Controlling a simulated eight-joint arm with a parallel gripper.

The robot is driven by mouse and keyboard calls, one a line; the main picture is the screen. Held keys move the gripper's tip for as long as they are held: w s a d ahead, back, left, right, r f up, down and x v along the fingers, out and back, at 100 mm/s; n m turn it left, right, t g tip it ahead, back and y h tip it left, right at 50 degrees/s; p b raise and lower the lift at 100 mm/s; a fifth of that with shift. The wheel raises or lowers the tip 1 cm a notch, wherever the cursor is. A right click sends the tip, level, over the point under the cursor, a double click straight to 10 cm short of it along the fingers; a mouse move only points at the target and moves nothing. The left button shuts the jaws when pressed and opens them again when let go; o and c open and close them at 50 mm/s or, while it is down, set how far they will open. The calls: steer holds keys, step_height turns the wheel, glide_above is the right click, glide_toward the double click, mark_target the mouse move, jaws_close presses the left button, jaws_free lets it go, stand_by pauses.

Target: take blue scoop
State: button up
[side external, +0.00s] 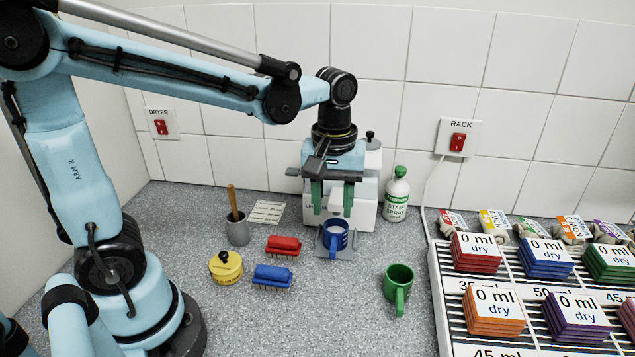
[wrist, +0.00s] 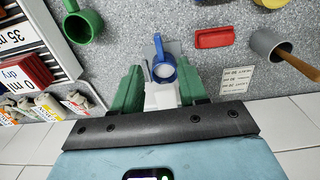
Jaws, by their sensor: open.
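The blue scoop (side external: 335,236), a cup with a blue handle and a pale inside, stands upright on a grey plate (side external: 350,254) at the foot of the white machine. Its handle faces the side camera. In the wrist view the blue scoop (wrist: 157,48) lies ahead of the fingertips, roughly centred between them. My gripper (side external: 333,208) points down with its two green fingers apart and nothing held. It is above the scoop and does not appear to touch it. In the wrist view my gripper (wrist: 160,82) is also open.
A white machine (side external: 367,190) stands behind the scoop, close to my fingers. A green cup (side external: 398,287), a spray bottle (side external: 396,195), a red brush (side external: 284,245), a blue brush (side external: 272,275), a yellow tin (side external: 225,266) and a grey pot (side external: 237,230) stand around. A rack (side external: 440,300) is at right.

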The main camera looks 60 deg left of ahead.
mark_target(333, 249)
steer(key=shift+d+f, duration=0.2)
steer(key=shift+f, duration=5.9)
jaws_close()
